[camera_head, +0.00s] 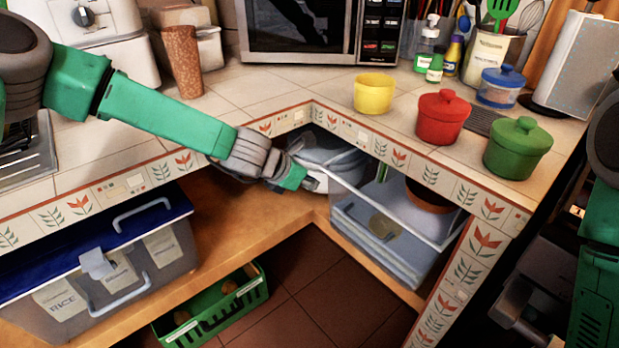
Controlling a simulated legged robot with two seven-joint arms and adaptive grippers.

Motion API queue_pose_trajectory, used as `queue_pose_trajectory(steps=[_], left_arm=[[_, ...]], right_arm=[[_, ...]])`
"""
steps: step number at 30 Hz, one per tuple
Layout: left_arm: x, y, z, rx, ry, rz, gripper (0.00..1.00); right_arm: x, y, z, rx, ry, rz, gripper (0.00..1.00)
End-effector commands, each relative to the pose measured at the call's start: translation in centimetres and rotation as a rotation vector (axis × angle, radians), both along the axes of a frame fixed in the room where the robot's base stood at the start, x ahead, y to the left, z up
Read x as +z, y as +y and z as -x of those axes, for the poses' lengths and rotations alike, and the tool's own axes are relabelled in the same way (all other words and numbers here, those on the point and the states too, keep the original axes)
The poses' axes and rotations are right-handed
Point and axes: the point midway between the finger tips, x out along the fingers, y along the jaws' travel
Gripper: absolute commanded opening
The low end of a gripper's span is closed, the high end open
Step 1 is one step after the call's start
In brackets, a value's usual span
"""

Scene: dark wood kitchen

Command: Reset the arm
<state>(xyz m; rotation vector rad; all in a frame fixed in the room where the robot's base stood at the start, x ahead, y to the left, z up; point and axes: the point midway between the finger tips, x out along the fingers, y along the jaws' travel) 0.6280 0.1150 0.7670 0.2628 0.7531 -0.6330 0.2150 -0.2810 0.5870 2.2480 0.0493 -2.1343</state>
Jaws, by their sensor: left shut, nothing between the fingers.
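My left arm is green and comes in from the upper left, reaching across the counter edge. My left gripper (306,183) is shut with nothing in it. It is at the inner corner of the counter, just below the tiled edge, close to the left end of a clear plastic bin (395,205) on the shelf. I cannot tell whether it touches the bin. My right arm shows only in part at the right edge; its gripper is out of view.
A yellow bowl (374,93), red pot (442,117) and green pot (516,148) stand on the counter. A microwave (300,30) is behind. A blue-lidded box (100,265) is on the lower shelf at left. A green crate (215,310) is on the floor.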

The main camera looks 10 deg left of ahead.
Motion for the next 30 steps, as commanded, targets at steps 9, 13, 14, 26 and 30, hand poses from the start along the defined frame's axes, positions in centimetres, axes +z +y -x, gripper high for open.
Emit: queue_pose_trajectory(steps=[9,13,14,26,30], left_arm=[[-2.5,0.0,2.8,-0.107,-0.009,-0.108,0.00],[-8.0,0.3,8.8,-0.379,-0.038,-0.345,0.00],[-9.4,0.6,10.6,-0.464,-0.048,-0.411,0.00],[-18.9,11.9,34.9,-1.845,-0.252,-1.011,0.00],[-18.2,15.2,39.6,-2.184,-0.331,-1.036,0.00]], right_arm=[[0.1,0.0,0.0,0.000,0.000,0.000,0.00],[0.1,0.0,0.0,0.000,0.000,0.000,0.00],[0.1,0.0,0.0,0.000,0.000,0.000,0.00],[0.3,0.0,0.0,0.000,0.000,0.000,0.00],[0.4,0.0,0.0,0.000,0.000,0.000,0.00]])
